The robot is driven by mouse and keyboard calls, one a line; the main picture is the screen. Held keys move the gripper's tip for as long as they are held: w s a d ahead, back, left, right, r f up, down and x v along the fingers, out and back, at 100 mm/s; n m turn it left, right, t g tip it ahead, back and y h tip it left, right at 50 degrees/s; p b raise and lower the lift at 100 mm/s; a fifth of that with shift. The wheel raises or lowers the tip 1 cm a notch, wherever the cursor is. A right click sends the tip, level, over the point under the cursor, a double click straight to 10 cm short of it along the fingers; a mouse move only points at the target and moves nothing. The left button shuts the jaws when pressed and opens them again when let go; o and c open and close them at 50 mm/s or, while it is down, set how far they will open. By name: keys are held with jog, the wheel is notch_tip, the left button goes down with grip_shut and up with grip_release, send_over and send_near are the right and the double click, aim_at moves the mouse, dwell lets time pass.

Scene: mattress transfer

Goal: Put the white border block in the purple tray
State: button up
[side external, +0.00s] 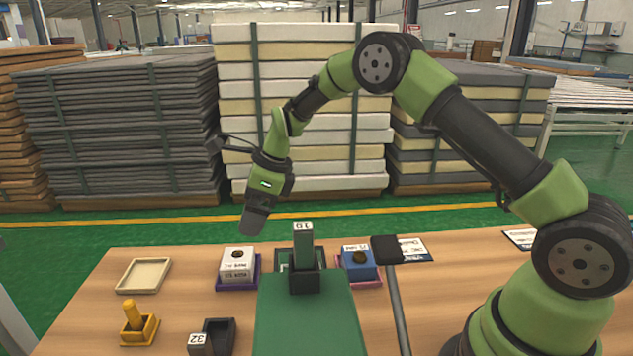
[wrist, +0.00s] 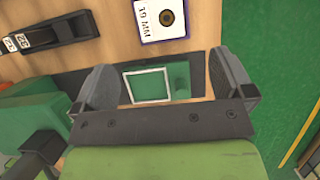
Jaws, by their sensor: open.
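A white block (side external: 238,262) with dark lettering and a dark round spot on top sits in the purple tray (side external: 222,285). In the wrist view the white block (wrist: 160,14) shows at the top, beyond the fingers, with a thin purple edge of the tray around it. My gripper (side external: 256,220) hangs above the back of the table, apart from the block. In the wrist view my gripper (wrist: 163,82) is open, with nothing held. A green square with a white border (wrist: 147,85) shows between the fingers on a dark surface, below them.
A blue block (side external: 359,264) sits on a pink tray to the right. A cream tray (side external: 144,276) is empty. A yellow peg (side external: 131,316) and a dark piece labelled 32 (side external: 201,344) stand at front left.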

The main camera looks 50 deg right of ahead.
jog(key=s+r+n+t, duration=0.2)
jog(key=s+r+n, duration=0.95)
jog(key=r, duration=0.55)
jog(key=s+r+n+t+h, duration=0.1)
jog(key=s+n+t, duration=0.1)
jog(key=s+n, duration=0.9)
jog(key=s, duration=0.7)
jog(key=shift+s+a, duration=0.15)
